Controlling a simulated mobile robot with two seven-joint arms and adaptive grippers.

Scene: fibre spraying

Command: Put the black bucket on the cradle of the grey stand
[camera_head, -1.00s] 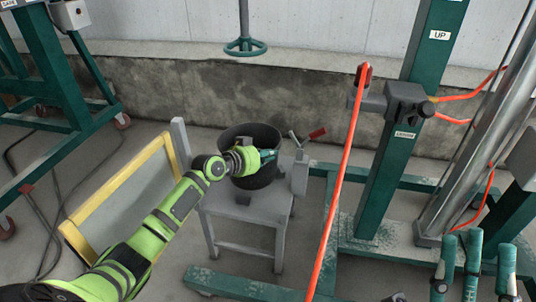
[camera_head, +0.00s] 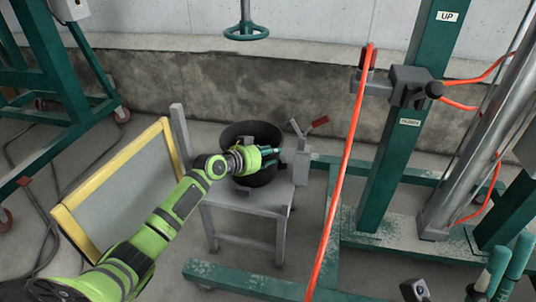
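The black bucket (camera_head: 246,132) stands upright on the grey stand (camera_head: 262,200), in the middle of the view. My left gripper (camera_head: 272,153) reaches across the bucket from the left, with its teal fingers extended and spread near the bucket's right side. It looks open. It hides part of the bucket's rim and front, so I cannot tell whether the fingers touch it. The cradle is not clearly distinguishable. My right gripper (camera_head: 508,268) shows only as teal fingers at the lower right; they are straight and empty.
A yellow-edged panel (camera_head: 115,190) stands left of the grey stand. A red-orange hose (camera_head: 342,175) hangs on its right, before a green column (camera_head: 405,130) with a base on the floor. A green wheeled frame (camera_head: 55,70) is at far left. A concrete wall is behind.

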